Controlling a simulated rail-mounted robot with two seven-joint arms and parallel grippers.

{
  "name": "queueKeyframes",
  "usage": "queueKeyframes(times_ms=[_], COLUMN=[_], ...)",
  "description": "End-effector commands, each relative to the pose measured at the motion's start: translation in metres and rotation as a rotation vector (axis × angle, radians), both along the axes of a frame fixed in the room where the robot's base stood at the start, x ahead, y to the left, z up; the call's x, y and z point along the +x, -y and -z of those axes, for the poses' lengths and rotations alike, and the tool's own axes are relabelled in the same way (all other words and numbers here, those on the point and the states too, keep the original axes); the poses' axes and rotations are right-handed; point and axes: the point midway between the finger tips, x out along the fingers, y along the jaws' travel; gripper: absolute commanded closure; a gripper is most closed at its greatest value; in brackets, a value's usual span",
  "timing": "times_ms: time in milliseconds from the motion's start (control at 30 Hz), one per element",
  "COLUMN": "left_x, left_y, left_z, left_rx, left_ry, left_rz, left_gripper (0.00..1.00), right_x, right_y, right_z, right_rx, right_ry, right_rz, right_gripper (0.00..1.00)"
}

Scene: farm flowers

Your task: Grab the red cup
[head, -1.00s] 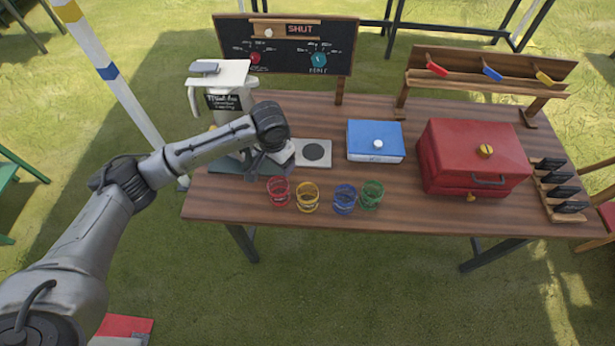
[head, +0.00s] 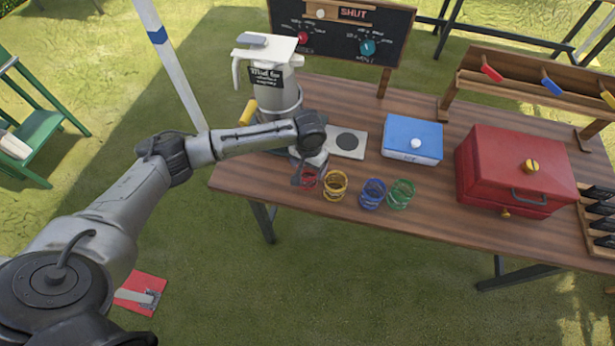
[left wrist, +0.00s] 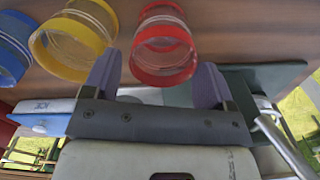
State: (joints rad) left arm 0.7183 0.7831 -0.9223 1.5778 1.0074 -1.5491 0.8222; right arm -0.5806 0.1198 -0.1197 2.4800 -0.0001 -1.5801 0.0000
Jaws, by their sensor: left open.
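The red cup (head: 309,181) is clear with red bands and stands at the left end of a row near the table's front edge. In the left wrist view the red cup (left wrist: 163,45) appears between and just beyond the fingertips. My left gripper (head: 303,174) is at the cup in the head view and partly covers it. In the left wrist view my left gripper (left wrist: 157,78) has its fingers spread, one on each side of the cup's near end. I cannot tell whether either finger touches it. My right gripper is not in view.
A yellow cup (head: 335,186) stands close right of the red one, then a blue cup (head: 372,194) and a green cup (head: 401,194). Behind are a dispenser (head: 275,88), a burner plate (head: 347,141), a blue box (head: 413,141) and a red box (head: 515,170).

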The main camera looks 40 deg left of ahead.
Motion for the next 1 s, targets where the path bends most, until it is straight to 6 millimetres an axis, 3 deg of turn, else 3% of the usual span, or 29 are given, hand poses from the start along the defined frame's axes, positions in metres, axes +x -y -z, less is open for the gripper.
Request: queueKeyframes(times_ms=[267, 600, 833, 1000], left_x=[0.0, 0.0, 0.0, 0.001], left_y=[-0.001, -0.003, -0.003, -0.003], left_z=[0.013, 0.053, 0.054, 0.054], left_rx=[0.0, 0.0, 0.0, 0.0], left_ry=[-0.001, -0.001, 0.0, 0.0], left_rz=[0.002, 0.002, 0.002, 0.002], left_gripper=[0.21, 0.21, 0.21, 0.37], right_x=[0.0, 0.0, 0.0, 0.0], right_y=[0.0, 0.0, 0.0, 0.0], right_z=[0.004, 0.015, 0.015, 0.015], right_rx=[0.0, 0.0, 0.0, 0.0], right_ry=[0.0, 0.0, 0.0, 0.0], right_rz=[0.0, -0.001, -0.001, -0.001], right_gripper=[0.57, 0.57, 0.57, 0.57])
